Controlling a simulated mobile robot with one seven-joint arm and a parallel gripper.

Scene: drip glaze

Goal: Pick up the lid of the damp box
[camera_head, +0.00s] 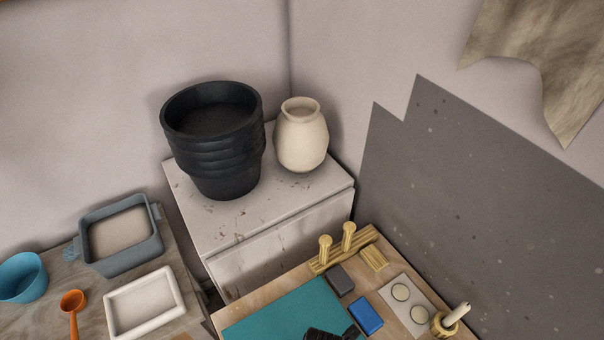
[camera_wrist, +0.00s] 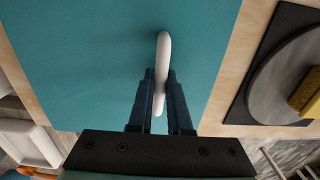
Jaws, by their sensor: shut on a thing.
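My gripper (camera_wrist: 160,100) is shut on a white, narrow, rounded piece (camera_wrist: 163,50) in the wrist view. This piece stands out past the fingertips over a flat teal surface (camera_wrist: 90,60). I cannot tell whether it is the damp box lid's handle or the lid seen edge-on. In the head view a dark part of my arm shows at the bottom edge, over the teal surface (camera_head: 285,312); the held piece is not visible there. A grey-blue open box with side grips (camera_head: 127,262) stands at the left with beige content; no lid lies on it.
A white tray (camera_head: 112,305), an orange scoop (camera_head: 73,300) and a blue bowl (camera_head: 22,280) are at the left. Black pots (camera_head: 215,150) and a cream vase (camera_head: 302,140) stand on the cabinet. A blue block (camera_head: 366,315) lies beside the teal surface. A yellow sponge (camera_wrist: 307,92) is at right.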

